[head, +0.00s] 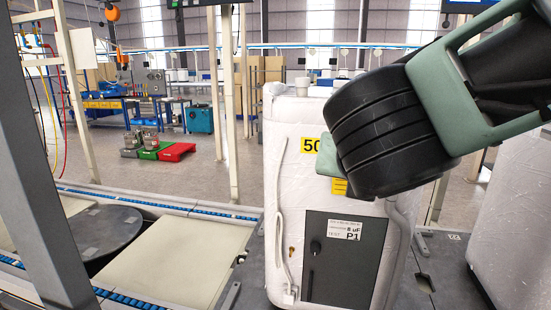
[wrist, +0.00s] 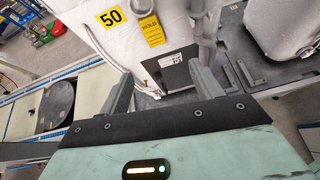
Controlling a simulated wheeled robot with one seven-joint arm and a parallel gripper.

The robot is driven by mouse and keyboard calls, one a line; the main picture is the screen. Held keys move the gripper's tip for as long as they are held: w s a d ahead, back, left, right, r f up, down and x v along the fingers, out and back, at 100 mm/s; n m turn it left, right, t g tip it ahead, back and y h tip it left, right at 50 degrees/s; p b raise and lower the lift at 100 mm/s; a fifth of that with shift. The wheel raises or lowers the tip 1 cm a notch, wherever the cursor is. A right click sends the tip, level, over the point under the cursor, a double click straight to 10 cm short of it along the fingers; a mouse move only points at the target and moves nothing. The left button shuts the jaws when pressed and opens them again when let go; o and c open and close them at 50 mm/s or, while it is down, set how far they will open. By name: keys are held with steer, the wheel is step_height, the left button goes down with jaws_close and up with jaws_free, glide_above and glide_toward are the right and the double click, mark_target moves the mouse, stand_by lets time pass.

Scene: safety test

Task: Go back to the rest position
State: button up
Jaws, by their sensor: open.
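My gripper (wrist: 162,82) shows in the wrist view with its two grey fingers spread apart and nothing between them. It is in front of a white wrapped unit (wrist: 88,18), which also stands in the middle of the head view (head: 290,190). The unit has a yellow "50" label (wrist: 112,16), a yellow "HOLD" tag (wrist: 150,29) and a dark front panel (head: 343,255). I cannot tell whether the fingers touch the unit.
A second white wrapped unit (head: 513,210) stands close at the right. A conveyor with a pale plate (head: 175,265) and a dark round disc (head: 88,232) lies at the left. Posts (head: 228,100) rise behind it. Red and green platforms (head: 176,152) and open floor are farther back.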

steer(key=s+a+f+m+g+y, duration=0.2)
steer(key=s+f+m+g+y, duration=0.2)
steer(key=s+f+m+g, duration=0.7)
steer(key=s+f+m, duration=0.6)
steer(key=m, duration=0.6)
steer(key=shift+s+f+y, duration=0.25)
steer(key=shift+f+y, duration=0.1)
steer(key=shift+y, duration=0.05)
stand_by(1.7)
